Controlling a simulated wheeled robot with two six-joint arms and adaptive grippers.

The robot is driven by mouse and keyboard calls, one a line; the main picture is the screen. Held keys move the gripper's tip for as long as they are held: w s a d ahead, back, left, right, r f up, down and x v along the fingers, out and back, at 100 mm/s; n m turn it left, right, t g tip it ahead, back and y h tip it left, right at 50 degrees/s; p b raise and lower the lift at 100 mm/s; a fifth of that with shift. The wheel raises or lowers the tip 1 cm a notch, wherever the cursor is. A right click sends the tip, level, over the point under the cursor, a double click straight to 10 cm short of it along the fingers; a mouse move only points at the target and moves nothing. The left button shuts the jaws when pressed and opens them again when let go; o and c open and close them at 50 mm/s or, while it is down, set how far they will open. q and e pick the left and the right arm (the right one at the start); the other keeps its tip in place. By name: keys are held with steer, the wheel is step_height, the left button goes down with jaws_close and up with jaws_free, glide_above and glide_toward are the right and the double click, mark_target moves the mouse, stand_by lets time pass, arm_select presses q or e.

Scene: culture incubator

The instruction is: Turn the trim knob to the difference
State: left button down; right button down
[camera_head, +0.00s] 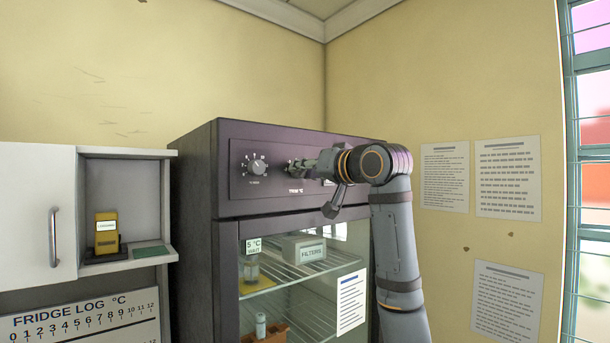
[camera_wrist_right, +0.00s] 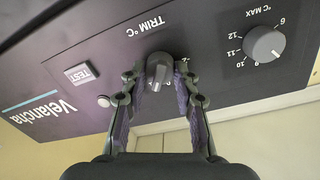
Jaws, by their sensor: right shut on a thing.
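A larger "°C MAX" dial (camera_head: 257,167) is to the left; in the wrist view this dial (camera_wrist_right: 264,45) points near 9. My left gripper is not in view.
A "5 °C" tag (camera_head: 253,245) and a "FILTERS" box (camera_head: 304,248) show through the glass door. A yellow logger (camera_head: 106,234) stands in the left shelf above a "FRIDGE LOG °C" chart (camera_head: 85,318). A TEST button (camera_wrist_right: 82,74) is near the knob.

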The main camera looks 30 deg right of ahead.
steer(key=shift+m, duration=0.5)
steer(key=c, duration=1)
jaws_free()
steer(key=shift+s, duration=0.1)
steer(key=s, duration=1.2)
steer(key=shift+d+r, duration=0.25)
